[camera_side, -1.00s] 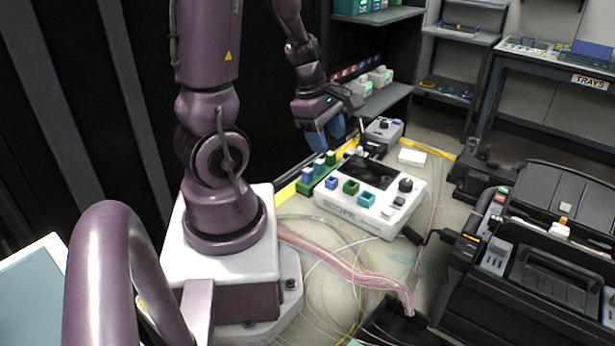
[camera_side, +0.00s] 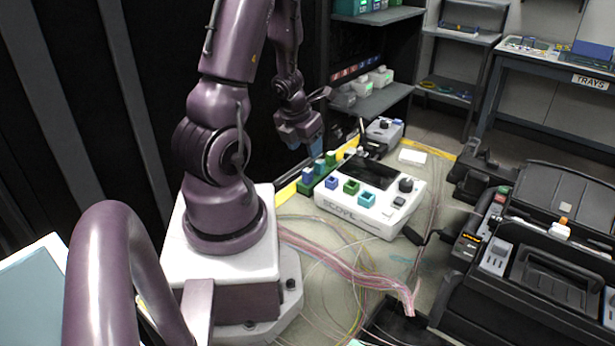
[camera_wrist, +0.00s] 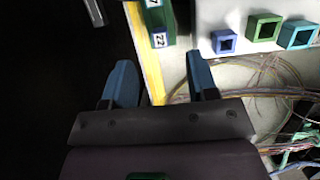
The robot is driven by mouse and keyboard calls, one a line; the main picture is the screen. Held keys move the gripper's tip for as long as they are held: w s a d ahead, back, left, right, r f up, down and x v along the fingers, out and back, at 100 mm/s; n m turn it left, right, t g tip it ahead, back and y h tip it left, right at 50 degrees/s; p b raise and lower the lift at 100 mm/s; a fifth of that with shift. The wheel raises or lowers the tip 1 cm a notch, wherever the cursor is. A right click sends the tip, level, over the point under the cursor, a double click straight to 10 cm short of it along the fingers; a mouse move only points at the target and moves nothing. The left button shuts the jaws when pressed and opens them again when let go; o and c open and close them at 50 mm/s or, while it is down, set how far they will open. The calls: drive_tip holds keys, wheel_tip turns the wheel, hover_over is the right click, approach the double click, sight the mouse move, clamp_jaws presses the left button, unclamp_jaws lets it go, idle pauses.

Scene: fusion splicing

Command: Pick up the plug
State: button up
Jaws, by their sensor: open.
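My gripper (camera_side: 306,143) hangs over the far left of the bench, behind the scope box. Its two blue fingers are apart and empty in the wrist view (camera_wrist: 161,80). A small green rack (camera_side: 304,187) beside the scope carries blue and green blocks that look like plugs, among them a blue one (camera_side: 307,175) and a green one (camera_side: 330,158). In the wrist view, a green block (camera_wrist: 155,14) and a labelled blue block (camera_wrist: 159,40) lie ahead, between the finger lines. I cannot tell which block is the plug meant. The fingers touch none of them.
The white scope box (camera_side: 388,212) has blue, green and teal square sockets, also seen in the wrist view (camera_wrist: 225,42). Loose fibres and a pink cable bundle (camera_side: 350,270) cover the bench's middle. A black splicer (camera_side: 550,270) stands right. Yellow tape (camera_side: 287,192) edges the bench.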

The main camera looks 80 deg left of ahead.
sight(307, 170)
drive_tip(key=shift+x, duration=1.7)
drive_tip(key=shift+a+f, duration=0.1)
drive_tip(key=shift+f, duration=2.15)
drive_tip(key=shift+w+a+f, duration=0.1)
drive_tip(key=shift+f, duration=0.3)
drive_tip(key=c, duration=0.9)
